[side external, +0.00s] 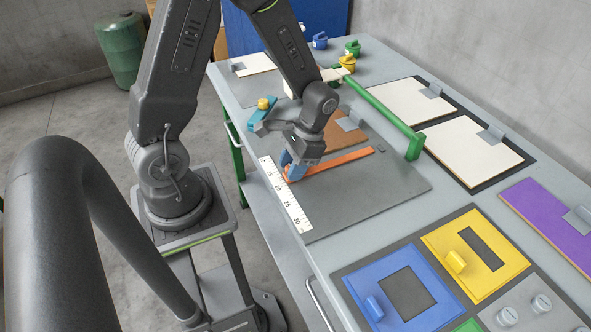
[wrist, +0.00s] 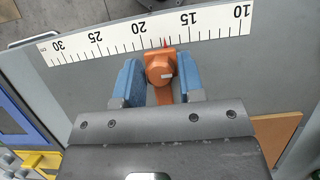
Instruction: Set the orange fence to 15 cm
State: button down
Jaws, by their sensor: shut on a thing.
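The orange fence (side external: 340,160) is a long bar lying across a grey plate (side external: 375,195). Its near end meets the white scale (side external: 287,200), which is marked from 10 to 30. In the wrist view, the fence's orange knob (wrist: 160,69) sits between the blue fingers of my gripper (wrist: 160,85), which is shut on it. In the side view my gripper (side external: 291,168) reaches down at the fence's scale end and partly hides the knob.
A green bar (side external: 385,112) stands along the plate's far side. A blue piece with a yellow knob (side external: 264,104) and a brown board (side external: 345,138) lie behind my gripper. Blue (side external: 365,282) and yellow (side external: 445,235) panels are at the front. The plate in front of the fence is clear.

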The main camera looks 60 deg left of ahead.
jog(key=a, duration=0.2)
jog(key=shift+a, duration=0.35)
jog(key=c, duration=0.9)
grip_release()
jog(key=v, duration=1.4)
jog(key=shift+s, duration=0.1)
jog(key=s+d+r+t, duration=0.6)
jog(key=s, duration=0.1)
jog(key=s+d+r+t, duration=0.3)
jog(key=t, duration=0.1)
jog(key=shift+s+r, duration=0.25)
jog(key=shift+r, duration=0.1)
